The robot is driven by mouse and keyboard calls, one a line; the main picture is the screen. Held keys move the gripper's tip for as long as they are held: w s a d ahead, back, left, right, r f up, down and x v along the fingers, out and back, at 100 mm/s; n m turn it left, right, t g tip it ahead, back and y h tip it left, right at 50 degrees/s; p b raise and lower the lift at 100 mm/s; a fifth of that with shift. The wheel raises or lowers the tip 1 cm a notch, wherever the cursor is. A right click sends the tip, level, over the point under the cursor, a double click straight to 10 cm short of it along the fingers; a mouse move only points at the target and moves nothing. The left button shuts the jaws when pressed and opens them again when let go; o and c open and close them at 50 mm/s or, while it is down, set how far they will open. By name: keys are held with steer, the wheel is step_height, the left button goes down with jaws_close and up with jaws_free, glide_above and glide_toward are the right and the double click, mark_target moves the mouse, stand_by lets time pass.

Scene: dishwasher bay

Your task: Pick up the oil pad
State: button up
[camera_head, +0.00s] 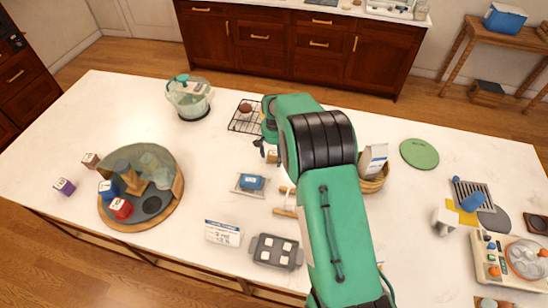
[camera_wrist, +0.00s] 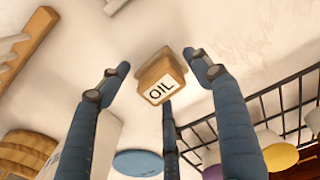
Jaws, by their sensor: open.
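The oil pad (camera_wrist: 162,78) is a small tan block with a white label reading "OIL", resting on the white counter in the wrist view. In the head view a small tan block (camera_head: 272,156), seemingly the same pad, shows just below my gripper (camera_head: 263,147), partly hidden by it. My gripper (camera_wrist: 158,66) is open, with its dark blue fingers spread around the pad's sides in the wrist view. The pad appears between the fingertips, with a gap on either side. I cannot tell how far above the counter the fingertips are.
A black wire rack (camera_head: 237,126) stands close to the gripper. A basket (camera_head: 374,186) with a white packet is right of my arm. A blue item on a grey tray (camera_head: 238,189) and wooden pieces (camera_head: 284,212) lie nearer. A round turntable (camera_head: 129,226) stands left.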

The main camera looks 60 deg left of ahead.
mark_target(274, 153)
steer(key=c, duration=1.4)
steer(key=shift+r+b, duration=0.4)
steer(key=shift+r, duration=4.6)
